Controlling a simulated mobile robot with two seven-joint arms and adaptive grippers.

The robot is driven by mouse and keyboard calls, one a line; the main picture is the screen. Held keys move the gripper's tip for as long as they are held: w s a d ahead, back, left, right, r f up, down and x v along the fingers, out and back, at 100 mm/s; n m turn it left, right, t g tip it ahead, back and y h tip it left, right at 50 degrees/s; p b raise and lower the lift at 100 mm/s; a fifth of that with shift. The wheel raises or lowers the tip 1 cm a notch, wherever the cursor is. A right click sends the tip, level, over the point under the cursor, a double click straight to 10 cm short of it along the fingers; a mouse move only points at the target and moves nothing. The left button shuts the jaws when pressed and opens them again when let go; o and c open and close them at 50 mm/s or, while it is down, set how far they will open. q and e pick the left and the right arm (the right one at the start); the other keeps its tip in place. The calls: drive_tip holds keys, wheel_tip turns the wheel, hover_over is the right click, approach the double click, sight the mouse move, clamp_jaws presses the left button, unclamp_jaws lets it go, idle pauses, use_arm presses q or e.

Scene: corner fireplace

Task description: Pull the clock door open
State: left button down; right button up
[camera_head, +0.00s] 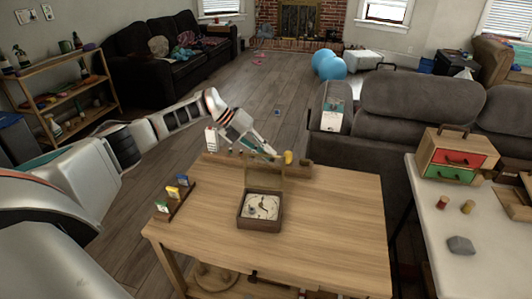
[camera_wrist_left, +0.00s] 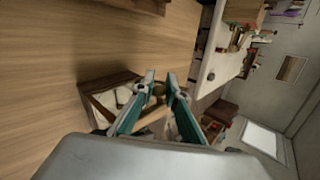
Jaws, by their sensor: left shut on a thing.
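The clock (camera_head: 244,224) is a square brown wooden box with a pale dial and dark hands, lying face up on the wooden table. Its framed door (camera_head: 264,181) stands raised along the far side, with the dial uncovered. My left gripper (camera_head: 274,156) is at the top of the raised door, shut on its edge. The left wrist view shows the two fingers (camera_wrist_left: 161,78) with the door (camera_wrist_left: 152,116) between them, and the clock (camera_wrist_left: 98,84) at lower left. The exact contact is partly hidden by the fingers. My right gripper is in neither view.
The wooden table (camera_head: 330,215) has free room right of the clock. A small rack (camera_head: 178,198) with colored items stands left, and a long wooden holder (camera_head: 298,167) with a yellow item lies behind. A white table (camera_head: 480,235) and grey sofa (camera_head: 410,110) are to the right.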

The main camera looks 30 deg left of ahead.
use_arm(q)
drive_tip(key=shift+s+d+f, duration=0.1)
drive_tip(key=shift+s+f, duration=0.15)
drive_tip(key=shift+f, duration=0.4)
drive_tip(key=c, duration=2.1)
unclamp_jaws()
drive_tip(key=shift+c, duration=0.2)
drive_tip(key=shift+o, duration=0.5)
drive_tip(key=shift+w, duration=0.25)
drive_tip(key=shift+r, duration=0.2)
drive_tip(key=shift+s+f, duration=0.1)
drive_tip(key=shift+s, duration=0.05)
drive_tip(key=shift+a+r, duration=0.25)
drive_tip(key=shift+a, duration=0.05)
drive_tip(key=a+r, duration=0.6)
drive_tip(key=shift+s+b, duration=0.25)
drive_tip(key=shift+b, duration=0.2)
